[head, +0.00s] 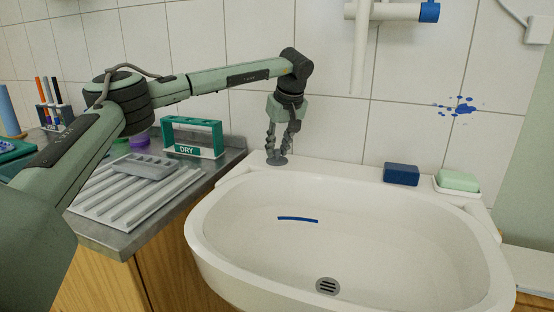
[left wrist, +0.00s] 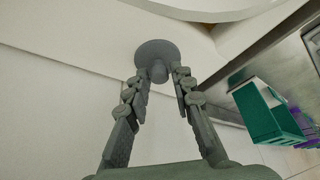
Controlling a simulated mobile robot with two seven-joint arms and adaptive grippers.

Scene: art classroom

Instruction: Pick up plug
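The plug (head: 277,161) is a dark grey disc with a short knob. It lies on the sink's back left rim, beside the tiled wall. My left gripper (head: 278,148) points down over it from above. In the left wrist view the plug's disc (left wrist: 157,48) lies just beyond the fingertips. The knob is between the two fingers of the left gripper (left wrist: 160,78), with a small gap seeming to show on each side. The fingers are apart. The white sink (head: 350,240) has a drain (head: 327,286) at its bottom. My right gripper is not in view.
A blue sponge (head: 401,174) and a green soap bar (head: 457,181) sit on the right back rim. A green DRY rack (head: 192,139) and a grey ribbed drying tray (head: 125,204) stand left. A blue strip (head: 298,220) lies in the basin. A tap pipe (head: 361,50) hangs above.

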